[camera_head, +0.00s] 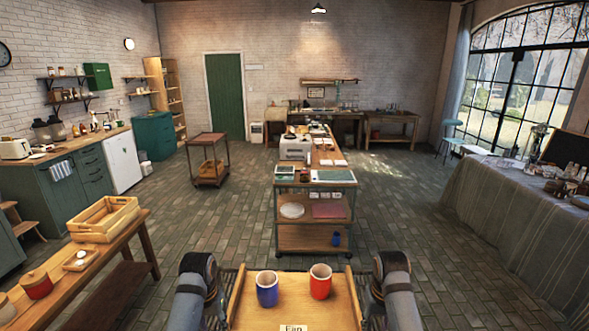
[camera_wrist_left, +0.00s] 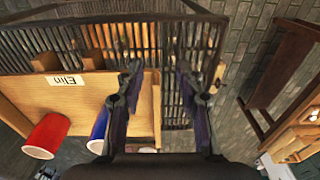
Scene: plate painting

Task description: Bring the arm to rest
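My left gripper (camera_wrist_left: 158,80) shows in the left wrist view with its two dark fingers spread and nothing between them. It is beside a wooden tray, over the bars of a dark wire rack. In the head view, my two arms come up on either side of the wooden tray (camera_head: 240,318); neither gripper shows there. On the tray stand a blue cup (camera_head: 267,288) and a red cup (camera_head: 320,281), both upright and apart from the arms. My right gripper is out of sight.
A wooden bench at the left holds an empty wooden crate (camera_head: 103,219) and reddish lidded pots. A shelved work table (camera_head: 315,205) stands ahead. A cloth-covered table (camera_head: 510,215) is at the right.

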